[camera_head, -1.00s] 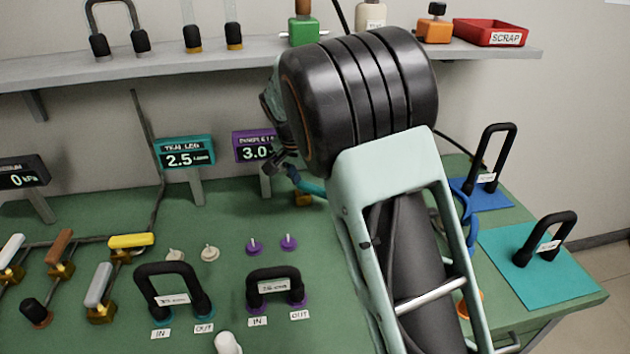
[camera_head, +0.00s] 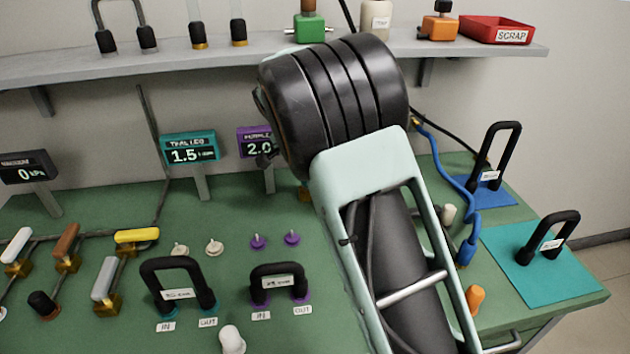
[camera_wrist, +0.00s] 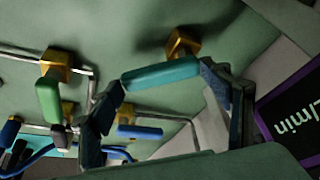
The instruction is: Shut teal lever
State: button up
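The teal lever (camera_wrist: 160,73) shows in the wrist view as a rounded teal handle by a brass valve body (camera_wrist: 182,43). My gripper (camera_wrist: 160,80) has its dark fingers spread wide, one fingertip at each end of the handle. I cannot tell whether they touch it. In the head view my arm hides the teal lever and most of my gripper. The teal-framed display (camera_head: 190,148) reads 1.5.
In the wrist view a green lever (camera_wrist: 47,98) and a blue lever (camera_wrist: 138,132) sit close by on pipes. A purple-framed display (camera_wrist: 292,120) stands close on the right. In the head view, black handles (camera_head: 178,283) stand on the bench front.

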jog(key=o, duration=0.3)
jog(key=shift+o, duration=0.2)
jog(key=shift+w, duration=0.1)
